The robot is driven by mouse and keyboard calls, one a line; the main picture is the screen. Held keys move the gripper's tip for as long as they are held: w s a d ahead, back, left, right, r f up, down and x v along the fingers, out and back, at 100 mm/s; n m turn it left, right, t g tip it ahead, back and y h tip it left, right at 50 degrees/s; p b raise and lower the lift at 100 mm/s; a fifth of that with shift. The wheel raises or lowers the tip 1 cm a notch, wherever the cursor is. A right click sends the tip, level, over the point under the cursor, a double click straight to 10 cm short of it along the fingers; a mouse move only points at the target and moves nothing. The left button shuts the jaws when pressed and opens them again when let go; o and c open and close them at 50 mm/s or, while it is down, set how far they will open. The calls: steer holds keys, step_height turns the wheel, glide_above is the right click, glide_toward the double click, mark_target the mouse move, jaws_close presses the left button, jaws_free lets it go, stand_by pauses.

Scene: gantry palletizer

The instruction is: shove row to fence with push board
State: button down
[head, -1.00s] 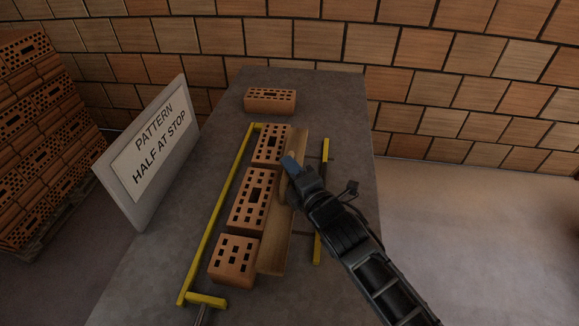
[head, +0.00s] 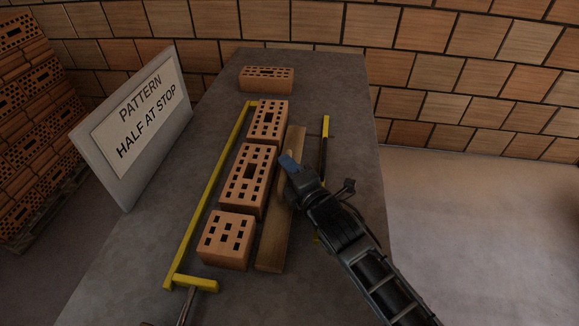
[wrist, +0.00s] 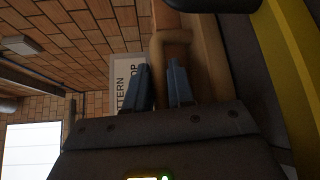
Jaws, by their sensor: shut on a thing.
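The wooden push board (head: 272,240) lies along the right side of the brick row, close to it; contact is hard to tell. My gripper (head: 288,162) is shut on its handle, and the wrist view shows the blue fingers (wrist: 160,88) at the wooden handle (wrist: 172,42). The row has a far brick (head: 268,121), a middle brick (head: 248,178) and a near, shorter brick (head: 226,240). The yellow fence (head: 212,185) runs along the row's left side, with a strip of table visible between.
A loose brick (head: 267,79) lies at the table's far end. A sign reading "PATTERN HALF AT STOP" (head: 145,120) stands left. A yellow-tipped bar (head: 325,126) stands right of the board, partly behind my arm. Stacked bricks (head: 30,120) are beyond the sign.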

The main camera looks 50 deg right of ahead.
steer(key=shift+r, duration=0.1)
steer(key=c, duration=0.9)
jaws_free()
steer(key=shift+b+v, duration=0.5)
steer(key=shift+v, duration=3.4)
